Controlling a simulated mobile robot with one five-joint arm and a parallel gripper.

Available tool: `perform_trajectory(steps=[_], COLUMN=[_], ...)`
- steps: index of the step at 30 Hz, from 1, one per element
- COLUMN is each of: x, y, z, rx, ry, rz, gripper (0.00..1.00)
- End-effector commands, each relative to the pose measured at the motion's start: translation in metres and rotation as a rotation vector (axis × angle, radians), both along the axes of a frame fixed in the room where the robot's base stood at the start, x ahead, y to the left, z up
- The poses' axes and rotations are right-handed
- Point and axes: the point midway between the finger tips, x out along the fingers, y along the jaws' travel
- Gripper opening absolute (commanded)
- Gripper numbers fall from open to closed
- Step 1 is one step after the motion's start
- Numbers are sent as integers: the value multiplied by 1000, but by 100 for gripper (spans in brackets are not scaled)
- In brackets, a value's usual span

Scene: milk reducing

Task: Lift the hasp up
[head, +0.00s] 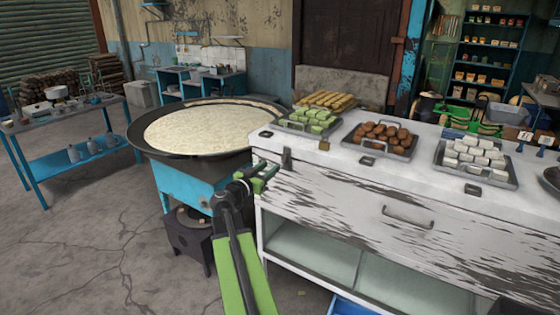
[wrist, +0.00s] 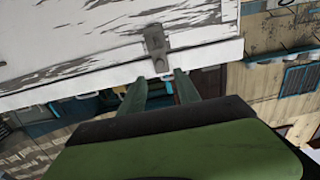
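The hasp (head: 287,158) is a small dark metal plate on the front of the white worn chest (head: 330,200), just below its lid near the left corner. In the wrist view the hasp (wrist: 155,42) lies against the white wood, its end close to the gap between my fingertips. My gripper (head: 268,172) is just left of the hasp in the head view. In the wrist view my gripper (wrist: 161,76) is open, with two green fingers apart and nothing clearly between them. Whether a finger touches the hasp cannot be told.
Trays of green (head: 312,117), brown (head: 382,136) and white sweets (head: 478,156) stand on the chest top. A wide pan of milk (head: 205,130) on a blue stove stands left of my gripper. A blue table (head: 80,140) is further left. The floor (head: 100,250) at front left is clear.

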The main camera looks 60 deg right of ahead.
Motion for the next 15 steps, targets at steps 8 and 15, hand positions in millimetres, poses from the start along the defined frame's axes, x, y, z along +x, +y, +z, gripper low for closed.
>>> perform_trajectory(steps=[8, 15], x=[1, 0], y=[-65, -85], z=[0, 0], rx=[1, 1], ry=[0, 0], rz=[-2, -1], gripper=[39, 39])
